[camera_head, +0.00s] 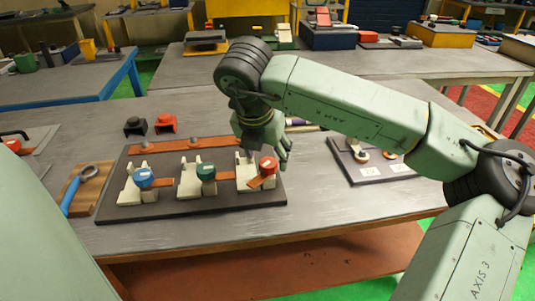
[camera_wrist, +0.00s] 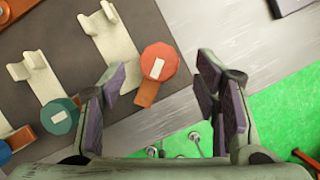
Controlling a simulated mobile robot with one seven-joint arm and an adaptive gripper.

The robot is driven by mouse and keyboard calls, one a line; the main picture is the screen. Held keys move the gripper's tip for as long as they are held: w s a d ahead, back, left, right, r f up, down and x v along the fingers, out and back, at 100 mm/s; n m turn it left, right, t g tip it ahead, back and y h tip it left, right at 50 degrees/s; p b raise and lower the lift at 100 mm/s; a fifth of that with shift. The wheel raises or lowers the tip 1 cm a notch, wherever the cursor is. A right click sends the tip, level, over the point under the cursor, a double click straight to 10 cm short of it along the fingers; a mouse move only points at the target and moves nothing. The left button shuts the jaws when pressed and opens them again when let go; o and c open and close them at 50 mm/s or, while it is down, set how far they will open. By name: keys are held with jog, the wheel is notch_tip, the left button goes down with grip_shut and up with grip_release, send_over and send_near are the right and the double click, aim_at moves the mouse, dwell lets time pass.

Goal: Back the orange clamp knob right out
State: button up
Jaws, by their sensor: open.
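The orange clamp knob (camera_head: 268,165) sits at the right end of a row of clamps on a dark base plate (camera_head: 220,205). It has a pale label on top and an orange tab below it. In the wrist view the knob (camera_wrist: 158,62) shows beyond and between my fingers. My gripper (camera_head: 283,160) is open and empty, just above and to the right of the knob in the head view. The wrist view shows its two spread fingers (camera_wrist: 160,82) with a gap to the knob. The knob's threaded part is hidden.
A green knob (camera_head: 206,172) and a blue knob (camera_head: 145,177) stand on cream clamp blocks to the left. Black and red parts (camera_head: 166,123) lie behind the plate. A dark tray (camera_head: 370,170) lies to the right. The table's front edge is close.

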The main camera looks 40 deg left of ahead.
aim_at(262, 173)
jog(key=shift+x, duration=1.45)
jog(key=shift+c, duration=0.2)
jog(key=c, duration=1.1)
